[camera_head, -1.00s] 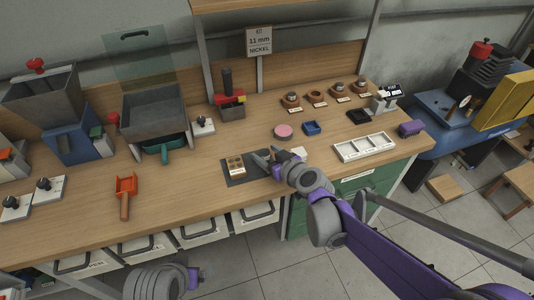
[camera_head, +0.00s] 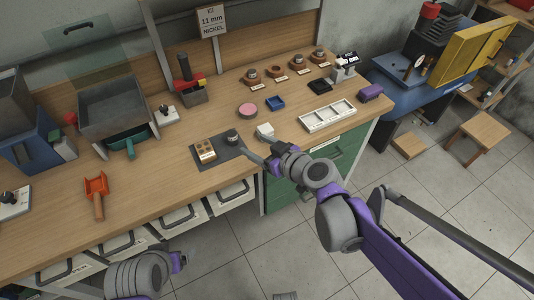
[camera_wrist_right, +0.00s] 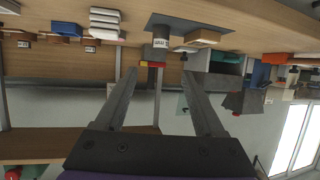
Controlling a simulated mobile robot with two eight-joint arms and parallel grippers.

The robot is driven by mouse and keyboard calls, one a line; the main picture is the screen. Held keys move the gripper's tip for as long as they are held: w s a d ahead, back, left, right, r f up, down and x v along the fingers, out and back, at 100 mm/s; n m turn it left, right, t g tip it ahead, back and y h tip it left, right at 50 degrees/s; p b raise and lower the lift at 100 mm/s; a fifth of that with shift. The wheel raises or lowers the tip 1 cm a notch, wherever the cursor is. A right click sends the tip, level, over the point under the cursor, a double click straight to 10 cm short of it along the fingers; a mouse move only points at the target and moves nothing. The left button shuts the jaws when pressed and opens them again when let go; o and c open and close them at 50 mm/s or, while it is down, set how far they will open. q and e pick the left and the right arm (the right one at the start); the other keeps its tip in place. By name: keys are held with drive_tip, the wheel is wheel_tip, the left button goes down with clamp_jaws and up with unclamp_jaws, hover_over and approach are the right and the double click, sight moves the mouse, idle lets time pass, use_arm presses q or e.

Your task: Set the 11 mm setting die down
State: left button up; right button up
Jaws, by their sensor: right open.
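The 11 mm setting die (camera_head: 232,137), a small dark grey cylinder, stands upright on the dark mat (camera_head: 222,158), right of a wooden block with brass-coloured pieces (camera_head: 205,151). The die (camera_wrist_right: 161,36) also shows in the wrist view, upside down, with a white label whose text I cannot read. My right gripper (camera_head: 256,152) is just to the right of the die. Its two fingers (camera_wrist_right: 160,74) are apart and nothing is between them; the die lies beyond their tips.
A sign (camera_head: 212,20) reads 11 mm NICKEL. Several wooden holders (camera_head: 276,72) line the back. A pink round pad (camera_head: 248,110), a blue tray (camera_head: 275,103), a white block (camera_head: 265,131) and a white compartment tray (camera_head: 328,117) are near my right gripper.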

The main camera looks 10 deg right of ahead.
drive_tip(key=s+d+f+m+g+h, duration=0.3)
drive_tip(key=s+d+f, duration=0.2)
drive_tip(key=s, duration=0.5)
drive_tip(key=s+d+f+m+g+h, duration=0.3)
drive_tip(key=s+d+f+h, duration=0.1)
drive_tip(key=s, duration=0.7)
drive_tip(key=shift+d+f+g, duration=0.3)
drive_tip(key=shift+d+f, duration=0.35)
drive_tip(key=shift+d, duration=0.35)
drive_tip(key=shift+r, duration=0.1)
drive_tip(key=r+p, duration=0.2)
drive_tip(key=w+r+p, duration=0.1)
drive_tip(key=r+p, duration=0.1)
drive_tip(key=r, duration=0.1)
drive_tip(key=shift+r+p, duration=0.15)
drive_tip(key=shift+p, duration=0.25)
drive_tip(key=shift+w, duration=0.1)
